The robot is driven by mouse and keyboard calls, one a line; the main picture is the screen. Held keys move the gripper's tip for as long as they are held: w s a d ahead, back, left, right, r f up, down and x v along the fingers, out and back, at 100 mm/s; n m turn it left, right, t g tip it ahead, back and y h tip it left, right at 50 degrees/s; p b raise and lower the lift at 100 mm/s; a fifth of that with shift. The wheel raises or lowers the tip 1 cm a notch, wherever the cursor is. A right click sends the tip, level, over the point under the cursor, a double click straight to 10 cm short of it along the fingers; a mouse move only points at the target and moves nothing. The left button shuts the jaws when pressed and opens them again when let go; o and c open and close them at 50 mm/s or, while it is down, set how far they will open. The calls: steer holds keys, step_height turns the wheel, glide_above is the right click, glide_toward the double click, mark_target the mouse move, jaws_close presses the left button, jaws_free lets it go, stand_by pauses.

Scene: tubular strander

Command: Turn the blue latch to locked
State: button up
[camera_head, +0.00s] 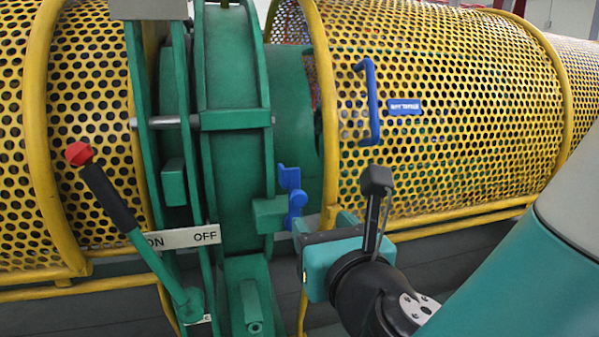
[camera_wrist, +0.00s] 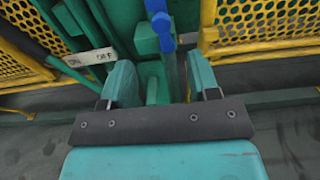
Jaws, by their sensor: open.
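The blue latch (camera_head: 293,196) sits at the right side of the green machine frame, on a green block, just left of the yellow perforated guard. My gripper (camera_head: 318,226) is open, below and to the right of the latch in the head view. In the wrist view its two teal fingers (camera_wrist: 159,80) are spread apart with nothing between them that they touch. Part of the gripper is hidden behind my wrist in the head view.
A lever with a red knob (camera_head: 78,153) stands at the left beside an ON/OFF plate (camera_head: 185,238). The yellow perforated guard (camera_head: 470,110) carries a blue handle (camera_head: 372,100) and a blue label (camera_head: 405,107). A yellow rail runs along the guard's lower edge.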

mark_target(301, 197)
steer(key=p+x, duration=0.6)
steer(key=x, duration=0.8)
steer(key=shift+f+p, duration=0.1)
steer(key=shift+p, duration=0.3)
steer(key=shift+c, duration=0.4)
jaws_close()
steer(key=shift+d, duration=0.15)
